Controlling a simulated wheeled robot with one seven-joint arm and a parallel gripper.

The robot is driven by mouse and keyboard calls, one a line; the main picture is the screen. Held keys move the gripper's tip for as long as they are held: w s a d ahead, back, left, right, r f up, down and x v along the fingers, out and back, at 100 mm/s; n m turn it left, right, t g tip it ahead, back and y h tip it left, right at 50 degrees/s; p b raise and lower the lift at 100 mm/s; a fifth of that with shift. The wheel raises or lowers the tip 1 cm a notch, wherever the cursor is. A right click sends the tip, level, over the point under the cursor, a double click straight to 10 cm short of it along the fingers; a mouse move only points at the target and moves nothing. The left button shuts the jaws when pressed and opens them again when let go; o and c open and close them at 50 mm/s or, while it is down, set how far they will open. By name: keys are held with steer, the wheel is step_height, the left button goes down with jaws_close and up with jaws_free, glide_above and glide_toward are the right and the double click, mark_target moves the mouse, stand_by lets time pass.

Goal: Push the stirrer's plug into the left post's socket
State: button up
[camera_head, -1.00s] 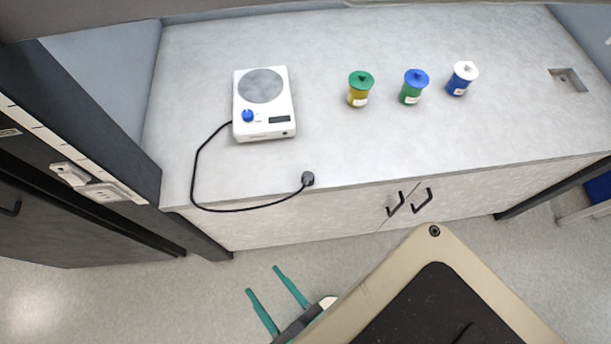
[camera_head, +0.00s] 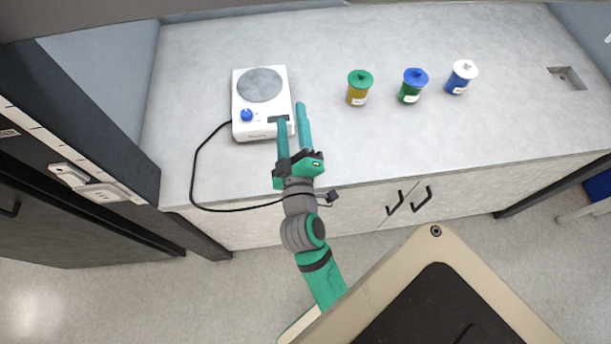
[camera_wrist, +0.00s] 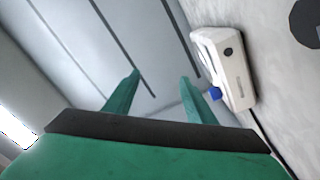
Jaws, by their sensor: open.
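The white stirrer (camera_head: 262,126) with a round grey plate and a blue knob stands on the counter. Its black cord loops left and along the counter's front edge to the dark plug (camera_head: 333,196), which lies at that edge just right of my wrist. My gripper (camera_head: 292,113) is open and empty, its teal fingers reaching up to the stirrer's front right corner in the head view. The left post (camera_head: 78,118) is dark and carries a white socket plate (camera_head: 101,194). In the wrist view the open fingers (camera_wrist: 160,76) show beside a white body with a blue knob, apparently the stirrer (camera_wrist: 236,72).
Three lidded jars stand further right on the counter: green-topped (camera_head: 359,88), blue-topped (camera_head: 412,86) and white-topped (camera_head: 460,77). A small recess (camera_head: 567,78) is at the far right. Cabinet handles (camera_head: 409,201) stick out below the front edge. The counter's middle is clear.

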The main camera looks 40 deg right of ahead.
steer(key=s+d+r+m+g+h, duration=0.3)
steer(key=d+r+m+g+h, duration=0.4)
steer(key=d+r, duration=0.5)
steer(key=s+d+m+g+y, duration=0.2)
steer(key=s+d+m+g, duration=0.5)
steer(key=s+g, duration=0.15)
steer(key=s+a+f+m+g+y, duration=0.25)
steer(key=a+f+y, duration=0.25)
steer(key=f+y, duration=0.25)
steer(key=w+a+f+t+y, duration=0.1)
steer(key=w+a+f+y, duration=0.1)
steer(key=a+y, duration=0.2)
steer(key=w+a+f+t+y, duration=0.2)
steer(key=a+f+y, duration=0.1)
steer(key=a, duration=0.8)
steer(key=shift+w+y, duration=0.25)
steer(key=shift+y, duration=0.5)
steer(key=shift+a+f, duration=0.1)
steer(key=shift+a, duration=0.05)
